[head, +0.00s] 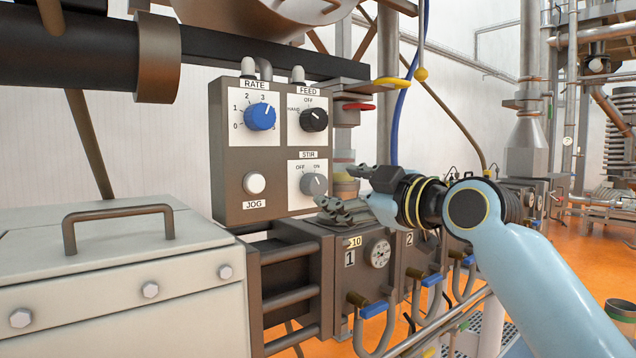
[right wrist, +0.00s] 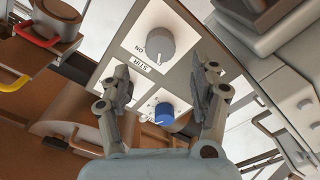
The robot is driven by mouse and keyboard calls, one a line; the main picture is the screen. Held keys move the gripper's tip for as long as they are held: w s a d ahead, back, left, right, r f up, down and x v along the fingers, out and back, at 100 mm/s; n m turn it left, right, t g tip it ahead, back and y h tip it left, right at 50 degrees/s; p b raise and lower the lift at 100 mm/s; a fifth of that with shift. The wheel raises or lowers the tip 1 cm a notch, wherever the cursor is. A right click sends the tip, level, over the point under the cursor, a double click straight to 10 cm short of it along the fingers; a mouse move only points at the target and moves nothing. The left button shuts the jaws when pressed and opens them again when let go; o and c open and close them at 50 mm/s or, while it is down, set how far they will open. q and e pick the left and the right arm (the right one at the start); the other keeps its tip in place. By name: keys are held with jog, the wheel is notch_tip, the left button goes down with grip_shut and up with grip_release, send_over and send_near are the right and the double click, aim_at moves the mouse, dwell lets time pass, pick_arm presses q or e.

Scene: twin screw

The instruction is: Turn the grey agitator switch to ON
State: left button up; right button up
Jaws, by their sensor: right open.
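The grey agitator switch (head: 313,184) is a round knob on the white STIR plate, at the lower right of the brown control panel (head: 232,160). OFF is printed at its upper left and ON at its upper right. I cannot tell clearly which mark its pointer faces. My right gripper (head: 335,187) is open and empty, just right of the knob and in front of the panel. In the right wrist view the grey knob (right wrist: 152,43) lies beyond the spread fingertips (right wrist: 160,85), apart from them. My left gripper is not in view.
The panel also carries a blue RATE knob (head: 260,116), a black FEED knob (head: 314,119) and a white JOG button (head: 254,183). A valve block with a gauge (head: 378,253) sits below my right gripper. A grey lidded box (head: 120,270) stands at the lower left.

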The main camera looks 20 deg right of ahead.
aim_at(319, 185)
jog(key=p+x, duration=0.1)
jog(key=x, duration=0.6)
jog(key=shift+w+a, duration=0.1)
jog(key=shift+f, duration=0.1)
jog(key=c, duration=1.2)
